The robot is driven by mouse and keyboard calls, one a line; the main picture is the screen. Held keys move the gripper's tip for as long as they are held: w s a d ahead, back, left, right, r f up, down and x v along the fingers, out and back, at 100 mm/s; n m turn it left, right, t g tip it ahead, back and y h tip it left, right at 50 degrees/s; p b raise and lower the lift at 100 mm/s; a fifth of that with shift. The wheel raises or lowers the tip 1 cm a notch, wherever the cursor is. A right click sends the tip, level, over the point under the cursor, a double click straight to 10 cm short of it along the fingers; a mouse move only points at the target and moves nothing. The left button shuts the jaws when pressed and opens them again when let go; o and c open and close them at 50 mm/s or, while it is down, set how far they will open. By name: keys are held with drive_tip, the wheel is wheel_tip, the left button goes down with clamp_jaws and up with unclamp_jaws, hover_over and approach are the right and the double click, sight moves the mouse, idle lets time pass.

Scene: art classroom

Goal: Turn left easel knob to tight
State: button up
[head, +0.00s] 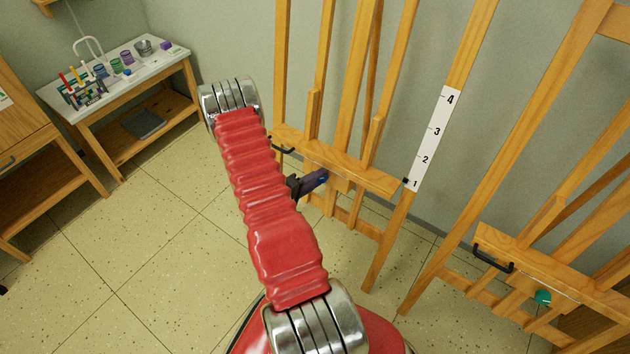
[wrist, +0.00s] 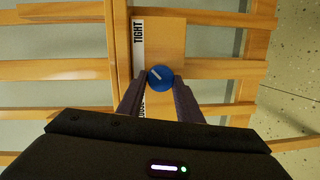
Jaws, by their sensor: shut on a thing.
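The left easel (head: 345,170) is wooden and stands ahead of me. Its blue round knob (wrist: 160,85) sits on a wooden block, with a pale line on its face slanting to the upper left. A white strip (wrist: 138,62) beside the knob reads TIGHT at the top; a lower word is partly hidden behind my finger. My gripper (wrist: 162,80) is shut on the knob, one dark finger on each side. In the head view my gripper (head: 308,183) shows at the easel's lower ledge, partly behind my red arm, and the knob is hard to make out there.
A second easel with a green knob (head: 543,297) and a black handle (head: 492,258) stands at the right. A numbered white strip (head: 434,138) runs up a wooden leg between them. A table (head: 130,70) with jars stands at the back left. The tiled floor at left is clear.

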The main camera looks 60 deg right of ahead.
drive_tip(key=shift+s+f+m, duration=0.1)
drive_tip(key=shift+s+m, duration=0.05)
drive_tip(key=shift+m, duration=0.95)
drive_tip(key=shift+a, duration=0.1)
drive_tip(key=o, duration=0.7)
drive_tip(key=shift+f, duration=0.1)
drive_tip(key=o, duration=0.3)
drive_tip(key=shift+o, duration=0.2)
drive_tip(key=shift+r, duration=0.2)
drive_tip(key=v, duration=1.3)
drive_tip(key=shift+a+r, duration=0.25)
drive_tip(key=shift+a, duration=0.05)
